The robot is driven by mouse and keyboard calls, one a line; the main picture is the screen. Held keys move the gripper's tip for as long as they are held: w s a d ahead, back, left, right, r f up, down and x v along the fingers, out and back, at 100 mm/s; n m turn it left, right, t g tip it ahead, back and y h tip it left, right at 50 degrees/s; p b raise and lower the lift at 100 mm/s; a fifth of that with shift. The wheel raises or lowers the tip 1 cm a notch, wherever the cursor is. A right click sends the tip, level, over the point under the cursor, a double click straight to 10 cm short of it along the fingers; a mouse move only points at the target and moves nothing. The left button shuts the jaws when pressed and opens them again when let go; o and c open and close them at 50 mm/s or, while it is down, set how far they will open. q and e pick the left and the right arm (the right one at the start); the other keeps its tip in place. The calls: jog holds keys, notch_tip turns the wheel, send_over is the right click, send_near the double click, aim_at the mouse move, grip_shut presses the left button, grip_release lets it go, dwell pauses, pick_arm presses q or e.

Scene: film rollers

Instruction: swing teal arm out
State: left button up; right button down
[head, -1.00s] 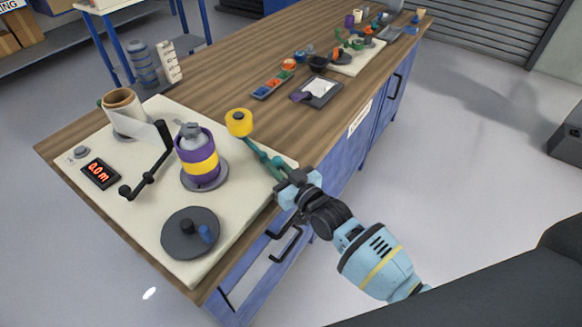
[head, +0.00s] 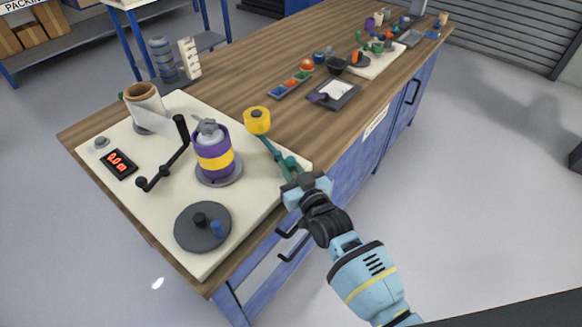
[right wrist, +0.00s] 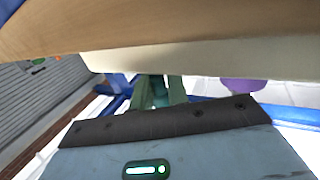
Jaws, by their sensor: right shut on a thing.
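The teal arm (head: 270,148) carries a yellow roller (head: 257,121) at its far end and lies over the right edge of the cream board (head: 150,225). My right gripper (head: 298,182) is at the near end of the teal arm, by the board's right corner, and is shut on it. In the right wrist view the teal piece (right wrist: 160,90) shows between the gripper and the pale board edge, and the fingertips are mostly hidden. A purple and yellow roll (head: 213,155) stands on a grey disc left of the teal arm. My left gripper is not in view.
A black crank (head: 165,160), a white film roll (head: 146,105), a display (head: 118,163) and a grey disc with pegs (head: 203,227) are on the board. A dark tray (head: 334,93) and coloured pots (head: 289,84) lie farther back. The wood between is clear.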

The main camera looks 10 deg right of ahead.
jog(key=c, duration=1.6)
grip_release()
jog(key=shift+w+d+r, duration=0.15)
jog(key=shift+d+r, duration=0.05)
jog(key=shift+r, duration=0.1)
jog(key=shift+o, duration=0.4)
jog(key=shift+f, duration=0.15)
jog(key=shift+s, duration=0.2)
jog(key=v, duration=0.6)
jog(key=shift+s, duration=0.2)
jog(key=shift+s+d, duration=0.3)
jog(key=shift+s, duration=0.25)
